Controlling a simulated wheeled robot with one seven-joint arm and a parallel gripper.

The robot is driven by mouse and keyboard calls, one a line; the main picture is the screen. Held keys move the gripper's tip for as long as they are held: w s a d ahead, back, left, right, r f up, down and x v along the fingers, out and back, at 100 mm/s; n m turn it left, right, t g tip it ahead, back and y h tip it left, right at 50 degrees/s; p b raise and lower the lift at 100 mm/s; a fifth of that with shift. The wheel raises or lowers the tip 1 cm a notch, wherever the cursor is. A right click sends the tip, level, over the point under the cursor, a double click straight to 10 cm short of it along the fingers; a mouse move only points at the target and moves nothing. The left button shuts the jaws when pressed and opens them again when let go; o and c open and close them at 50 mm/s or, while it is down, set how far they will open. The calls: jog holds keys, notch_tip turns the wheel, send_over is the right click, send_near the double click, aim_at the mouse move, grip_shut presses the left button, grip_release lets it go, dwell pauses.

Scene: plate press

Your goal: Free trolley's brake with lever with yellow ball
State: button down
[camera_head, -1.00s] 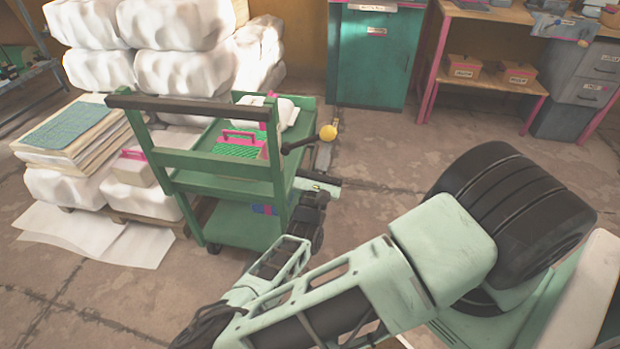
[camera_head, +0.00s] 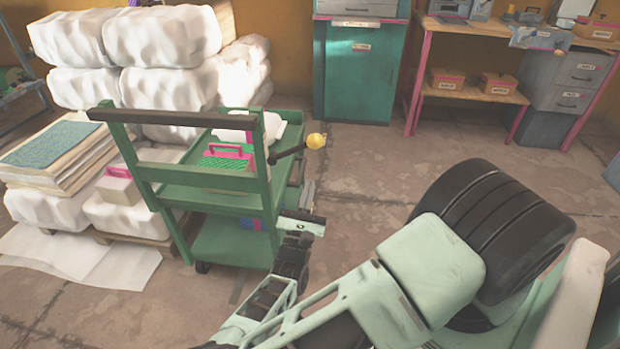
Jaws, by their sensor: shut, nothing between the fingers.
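The green trolley (camera_head: 215,207) stands left of centre, with a dark push bar at its near end. Its lever (camera_head: 288,153) sticks out from the right side, pointing right and slightly up. The yellow ball (camera_head: 316,141) sits on the lever's outer end. My gripper (camera_head: 308,192) is low beside the trolley's right side, below the ball and apart from it. It is shut and empty; its fingertips are small and hard to make out here. The wheel brake itself is not clearly visible.
Wrapped white bales (camera_head: 165,85) and a stack of boards (camera_head: 55,155) stand behind and left of the trolley. A teal cabinet (camera_head: 355,75) and workbench (camera_head: 470,60) are at the back. Floor right of the ball is clear.

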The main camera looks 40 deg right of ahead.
jog(key=v, duration=0.6)
jog(key=shift+b, duration=0.35)
jog(key=shift+s+d, duration=0.1)
jog(key=shift+s, duration=0.05)
